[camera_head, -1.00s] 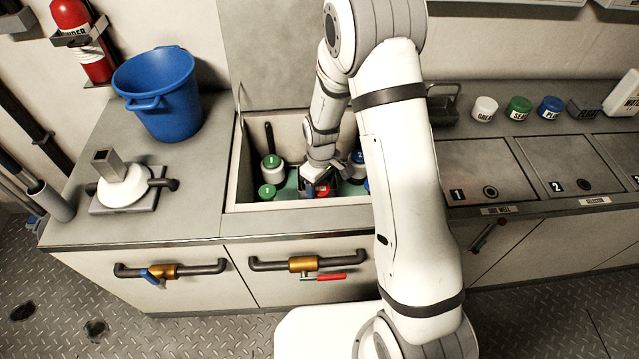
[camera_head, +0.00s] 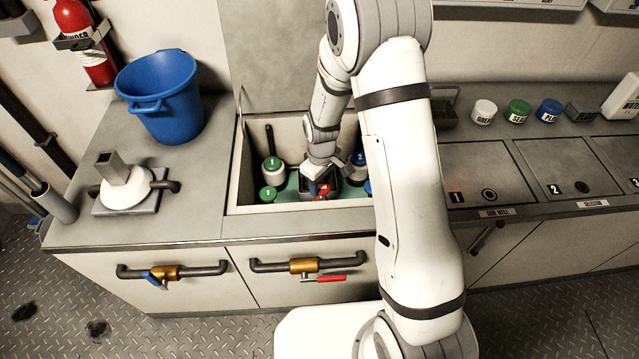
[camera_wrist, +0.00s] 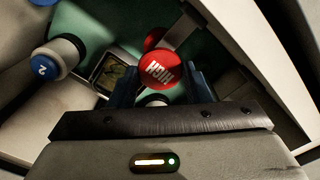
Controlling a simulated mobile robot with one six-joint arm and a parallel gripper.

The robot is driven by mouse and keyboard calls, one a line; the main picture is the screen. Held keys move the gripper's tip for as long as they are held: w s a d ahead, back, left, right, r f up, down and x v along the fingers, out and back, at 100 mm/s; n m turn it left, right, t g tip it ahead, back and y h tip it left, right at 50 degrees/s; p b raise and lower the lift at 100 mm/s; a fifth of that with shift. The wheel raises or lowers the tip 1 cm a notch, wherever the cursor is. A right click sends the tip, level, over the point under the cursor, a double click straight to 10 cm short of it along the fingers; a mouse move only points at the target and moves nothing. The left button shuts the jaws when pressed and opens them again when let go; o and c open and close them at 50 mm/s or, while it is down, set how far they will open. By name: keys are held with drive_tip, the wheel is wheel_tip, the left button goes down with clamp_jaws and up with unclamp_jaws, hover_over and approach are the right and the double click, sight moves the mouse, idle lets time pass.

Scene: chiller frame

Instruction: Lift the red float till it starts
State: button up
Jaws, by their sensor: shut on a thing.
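The red float (camera_wrist: 162,70) has a round red top with white letters, upside down in the wrist view, that seem to read HIGH. My gripper (camera_wrist: 161,76) has its blue fingers on either side of it and is shut on it. In the head view my gripper (camera_head: 319,186) reaches down into the open well in the counter, and a little of the red float (camera_head: 323,191) shows beside the fingers. A second red round part (camera_wrist: 154,38) shows just beyond the float in the wrist view. The float's lower part is mostly hidden.
Green-topped pieces (camera_head: 270,163) stand at the well's left. A blue-topped piece marked 2 (camera_wrist: 55,58) and a small dark-framed display (camera_wrist: 112,74) are near the float. The well's walls (camera_head: 238,172) surround my gripper closely. A blue bucket (camera_head: 162,95) stands on the counter.

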wheel_tip(320, 180, up, 3)
drive_tip(key=shift+r+p, duration=0.1)
drive_tip(key=shift+p, duration=0.45)
drive_tip(key=o, duration=1.4)
wheel_tip(320, 180, up, 8)
drive_tip(key=shift+f+p, duration=0.2)
drive_tip(key=shift+p, duration=0.15)
